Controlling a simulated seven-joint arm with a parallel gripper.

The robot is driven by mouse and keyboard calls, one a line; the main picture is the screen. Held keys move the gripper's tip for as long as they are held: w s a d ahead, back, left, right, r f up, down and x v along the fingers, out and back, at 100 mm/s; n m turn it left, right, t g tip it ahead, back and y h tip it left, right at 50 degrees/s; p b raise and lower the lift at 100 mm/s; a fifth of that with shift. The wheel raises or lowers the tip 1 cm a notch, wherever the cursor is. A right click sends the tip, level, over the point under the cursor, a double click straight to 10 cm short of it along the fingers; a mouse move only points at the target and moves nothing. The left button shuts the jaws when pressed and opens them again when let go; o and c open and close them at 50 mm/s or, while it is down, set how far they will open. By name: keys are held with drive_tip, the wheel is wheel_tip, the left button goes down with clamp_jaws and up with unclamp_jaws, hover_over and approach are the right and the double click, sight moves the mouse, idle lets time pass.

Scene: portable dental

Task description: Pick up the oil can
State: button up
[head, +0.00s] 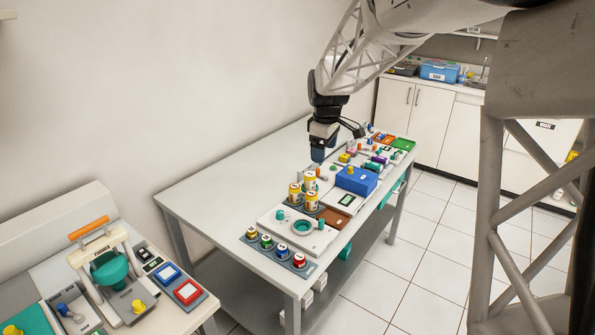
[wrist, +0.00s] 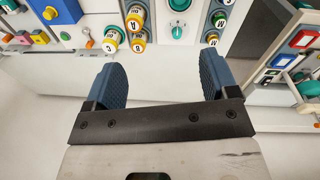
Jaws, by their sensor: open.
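Several white-and-yellow cans stand in a cluster on the table; they look like oil cans, but I cannot tell which is the one named. In the head view they are a rear can (head: 309,180), a left can (head: 295,193) and a front can (head: 311,201). In the wrist view they carry letters: can A (wrist: 135,17), can B (wrist: 138,42) and can C (wrist: 112,41). My gripper (head: 318,153) hangs above the table, above and behind the cans in the head view. In the wrist view its two blue fingers (wrist: 162,75) are apart with nothing between them.
The table (head: 215,190) is bare on its left. A white plate with a teal ring (head: 302,226) and a row of small coloured-lid jars (head: 274,248) lie in front of the cans. A blue box (head: 356,180) stands to their right. Cluttered small parts fill the far end.

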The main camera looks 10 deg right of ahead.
drive_tip(key=w+f+n, duration=0.3)
drive_tip(key=w+f, duration=0.5)
drive_tip(key=w, duration=0.5)
drive_tip(key=n+g, duration=0.1)
drive_tip(key=n, duration=0.3)
hover_over(310, 174)
drive_tip(key=f, duration=0.9)
drive_tip(key=shift+s+f, duration=0.3)
drive_tip(key=shift+f, duration=0.1)
drive_tip(key=shift+w+f, duration=0.35)
drive_tip(key=shift+f, duration=0.1)
drive_tip(key=shift+f, duration=1.3)
drive_tip(key=shift+f, duration=0.15)
drive_tip(key=shift+w+f, duration=0.1)
drive_tip(key=shift+f, duration=2.35)
